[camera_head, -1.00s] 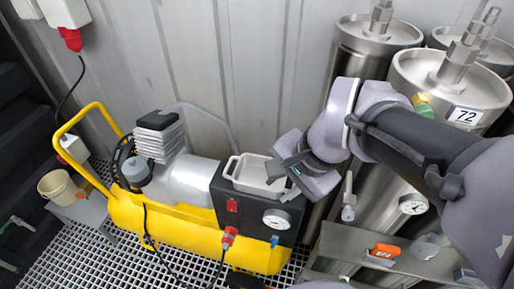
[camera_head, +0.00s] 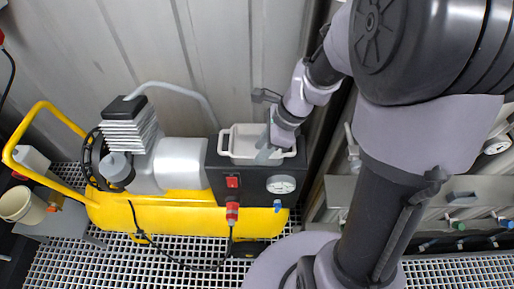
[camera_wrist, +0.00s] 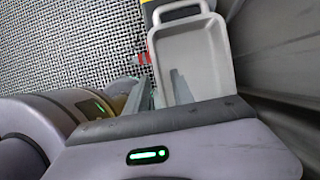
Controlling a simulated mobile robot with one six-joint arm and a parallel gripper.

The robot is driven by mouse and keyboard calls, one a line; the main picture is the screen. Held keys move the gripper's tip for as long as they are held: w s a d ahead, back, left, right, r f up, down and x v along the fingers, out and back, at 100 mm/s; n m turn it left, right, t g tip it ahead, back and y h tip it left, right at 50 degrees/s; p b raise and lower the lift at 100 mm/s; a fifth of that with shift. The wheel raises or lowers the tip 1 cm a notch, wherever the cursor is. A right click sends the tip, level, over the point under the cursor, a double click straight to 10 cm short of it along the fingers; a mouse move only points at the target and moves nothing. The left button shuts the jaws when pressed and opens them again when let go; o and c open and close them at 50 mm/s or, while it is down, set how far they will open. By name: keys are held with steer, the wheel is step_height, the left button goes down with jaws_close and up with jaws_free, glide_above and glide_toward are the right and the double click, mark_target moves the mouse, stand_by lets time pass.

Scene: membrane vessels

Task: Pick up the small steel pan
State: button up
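The small steel pan (camera_head: 240,141) is a shallow rectangular light-grey tray with a loop handle at its left end. It lies on top of the black box (camera_head: 215,181) of the yellow compressor. My gripper (camera_head: 268,152) points down at the right part of the pan, with its fingers over or at the pan's near rim. In the wrist view the pan (camera_wrist: 197,60) stretches away from my gripper (camera_wrist: 164,92). One finger shows in front of the pan's inside and another near its left wall. Their tips are partly hidden, so I cannot tell whether they touch it.
The yellow compressor (camera_head: 160,211) stands on a grating floor against a corrugated wall. Its motor and finned head (camera_head: 130,130) rise left of the pan, and a grey pipe curves behind it. A gauge (camera_head: 281,184) sits below the pan. A metal shelf (camera_head: 462,188) is at the right.

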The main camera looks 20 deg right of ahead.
mark_target(242, 151)
steer(key=b+x, duration=0.1)
steer(key=x, duration=0.1)
steer(key=b+x, duration=0.1)
steer(key=x, duration=0.1)
steer(key=shift+s+d+f, duration=0.1)
steer(key=shift+s, duration=0.1)
steer(key=shift+w, duration=0.1)
steer(key=shift+c, duration=0.9)
jaws_close()
